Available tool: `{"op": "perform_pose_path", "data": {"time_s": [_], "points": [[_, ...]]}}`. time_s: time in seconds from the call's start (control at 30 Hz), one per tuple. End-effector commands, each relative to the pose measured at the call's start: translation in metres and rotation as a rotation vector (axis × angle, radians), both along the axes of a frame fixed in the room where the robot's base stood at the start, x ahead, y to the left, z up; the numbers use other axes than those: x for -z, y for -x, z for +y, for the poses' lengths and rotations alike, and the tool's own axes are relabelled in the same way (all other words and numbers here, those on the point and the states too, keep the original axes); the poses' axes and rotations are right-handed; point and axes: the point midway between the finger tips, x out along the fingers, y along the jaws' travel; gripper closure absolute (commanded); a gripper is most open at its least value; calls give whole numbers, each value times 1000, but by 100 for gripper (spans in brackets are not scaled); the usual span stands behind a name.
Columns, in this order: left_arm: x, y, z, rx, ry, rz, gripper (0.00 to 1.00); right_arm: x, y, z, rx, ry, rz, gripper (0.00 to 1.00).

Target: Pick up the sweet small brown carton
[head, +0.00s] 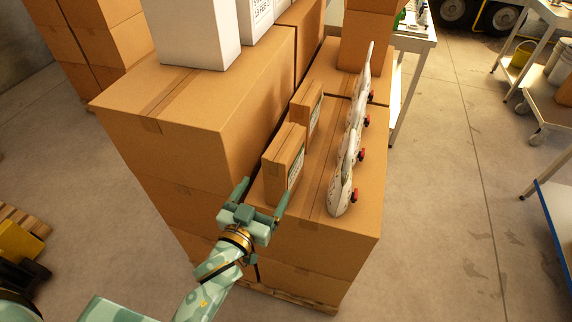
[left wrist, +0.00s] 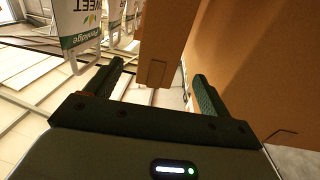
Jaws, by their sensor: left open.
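A small brown carton (head: 284,163) stands upright on top of a large box, with a green and white label partly visible on its right side. Its lettering is too small to read. A second small brown carton (head: 306,107) stands behind it. My left gripper (head: 266,188) is open just in front of the nearer carton, its fingers apart and empty. In the left wrist view the brown carton (left wrist: 155,42) appears ahead, between and beyond the fingertips. My right gripper is not in view.
A taller large box (head: 200,105) rises close on the left, bearing white boxes (head: 195,35). A strip of box top between cartons and jugs is clear.

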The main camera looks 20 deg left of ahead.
Motion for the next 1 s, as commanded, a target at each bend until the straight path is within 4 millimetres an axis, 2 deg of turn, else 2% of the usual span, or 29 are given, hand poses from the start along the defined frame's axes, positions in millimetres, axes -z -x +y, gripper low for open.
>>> {"op": "perform_pose_path", "data": {"time_s": [0.03,0.1,0.2,0.37,0.63,0.73,0.93,0.97,1.0], "points": [[0,-13,-2,1,-2,-3,18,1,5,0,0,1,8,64],[0,-28,-3,1,-1,-3,18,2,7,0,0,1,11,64],[1,-42,-5,1,0,0,18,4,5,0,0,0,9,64],[-1,-54,-7,1,1,0,18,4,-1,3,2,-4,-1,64],[-4,-94,-13,1,1,0,18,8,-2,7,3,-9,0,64],[-4,-101,-14,0,1,1,18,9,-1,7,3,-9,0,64],[-4,-101,-14,0,2,1,18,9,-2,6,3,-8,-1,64],[-4,-101,-14,0,2,1,24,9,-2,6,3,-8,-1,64],[-4,-101,-14,0,2,1,35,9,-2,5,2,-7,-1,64]]}}
